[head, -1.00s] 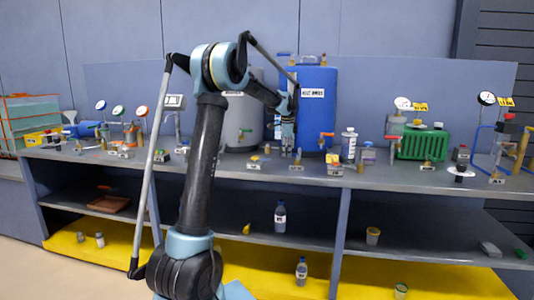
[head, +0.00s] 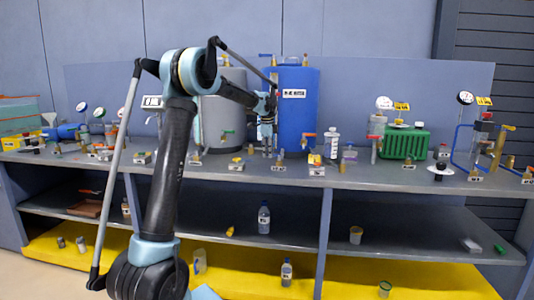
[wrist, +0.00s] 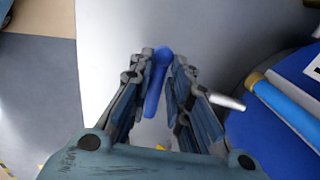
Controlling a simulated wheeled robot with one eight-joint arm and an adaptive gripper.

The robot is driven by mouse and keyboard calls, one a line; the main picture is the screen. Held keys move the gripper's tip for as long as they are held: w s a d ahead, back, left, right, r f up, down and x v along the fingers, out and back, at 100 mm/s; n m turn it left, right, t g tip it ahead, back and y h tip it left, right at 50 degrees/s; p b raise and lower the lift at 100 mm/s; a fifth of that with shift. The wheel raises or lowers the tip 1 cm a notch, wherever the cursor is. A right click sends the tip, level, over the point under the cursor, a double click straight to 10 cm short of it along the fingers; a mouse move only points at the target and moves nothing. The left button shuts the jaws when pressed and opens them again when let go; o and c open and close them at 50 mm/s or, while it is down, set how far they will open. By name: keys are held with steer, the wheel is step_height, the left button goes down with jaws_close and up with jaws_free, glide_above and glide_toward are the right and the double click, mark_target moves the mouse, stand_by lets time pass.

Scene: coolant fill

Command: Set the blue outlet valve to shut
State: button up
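A blue valve handle (wrist: 157,82) shows in the wrist view, between the two fingers of my gripper (wrist: 163,62). The handle is slim and slightly slanted. The fingers stand close on both sides of it; whether they press on it I cannot tell. Behind it is the pale, curved wall of the grey tank (wrist: 110,35). In the head view, my gripper (head: 267,143) points down in front of the gap between the grey tank (head: 222,115) and the blue tank (head: 298,105). The blue handle cannot be made out there, and its valve body is mostly hidden.
An orange-handled valve (head: 307,136) sits on the blue tank, right of my gripper. A green-handled valve (head: 226,132) is on the grey tank, to the left. A white bottle (head: 331,143) and a green crate (head: 404,143) stand farther right. Small labelled fittings line the bench front.

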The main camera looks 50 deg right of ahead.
steer(key=o, duration=0.3)
steer(key=shift+w, duration=0.35)
steer(key=shift+s, duration=0.15)
steer(key=shift+s, duration=0.1)
steer(key=r, duration=0.4)
steer(key=a+r, duration=0.1)
steer(key=r, duration=0.2)
steer(key=s+a+r, duration=0.1)
steer(key=r, duration=0.3)
steer(key=shift+r, duration=0.35)
